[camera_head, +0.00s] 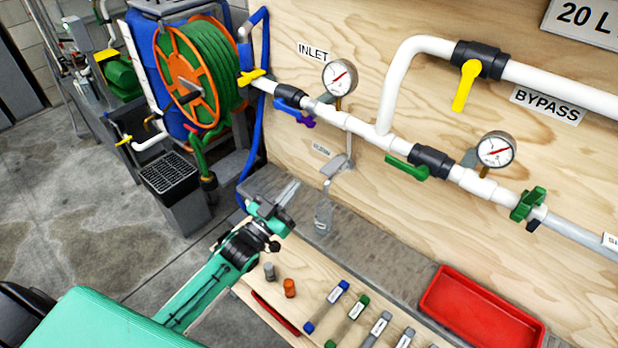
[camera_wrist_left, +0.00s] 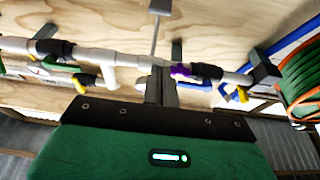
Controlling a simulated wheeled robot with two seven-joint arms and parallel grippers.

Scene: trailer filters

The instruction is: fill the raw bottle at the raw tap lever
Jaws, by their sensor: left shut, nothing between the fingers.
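The raw bottle (camera_head: 323,217), small and clear, stands upright on the grey ledge beneath the raw tap, its contents too small to tell. The grey raw tap lever (camera_head: 338,164) sticks out from the wooden panel above the bottle, below the inlet pipe. My left gripper (camera_head: 290,190) is shut and empty, left of the bottle and apart from it and the lever. Its fingers also show in the left wrist view (camera_wrist_left: 162,86), pointing toward the panel; a grey plate on a rod, perhaps the lever, is at the top there. My right gripper is out of view.
White pipework with gauges and a purple handle (camera_head: 307,122) runs above the tap. A wooden bench with several capped tubes (camera_head: 346,320) and an orange cap (camera_head: 289,288) is in front. A red tray (camera_head: 482,310) is at right, a hose reel (camera_head: 187,80) at left.

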